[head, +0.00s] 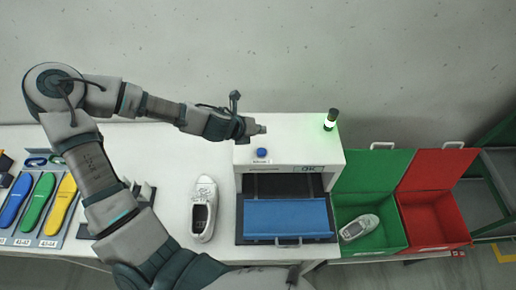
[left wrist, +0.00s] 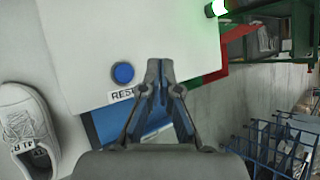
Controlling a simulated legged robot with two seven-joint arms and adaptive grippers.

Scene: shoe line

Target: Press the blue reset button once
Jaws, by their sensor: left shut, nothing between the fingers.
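The blue reset button (head: 262,153) sits on the white top of the machine (head: 295,136), near its front left. In the left wrist view the round blue button (left wrist: 123,73) has a "RES..." label in front of it, partly hidden by my fingers. My left gripper (head: 262,129) is shut and empty. It is above the machine's top, behind the button in the head view. In the left wrist view the closed fingertips (left wrist: 160,65) appear to the right of the button, apart from it. My right gripper is not in view.
A lit signal lamp (head: 331,120) stands at the machine's back right. A white shoe (head: 204,208) lies on the table left of the machine. Green (head: 376,167) and red (head: 440,163) bins stand at the right; the green one holds a shoe. Coloured insoles lie far left.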

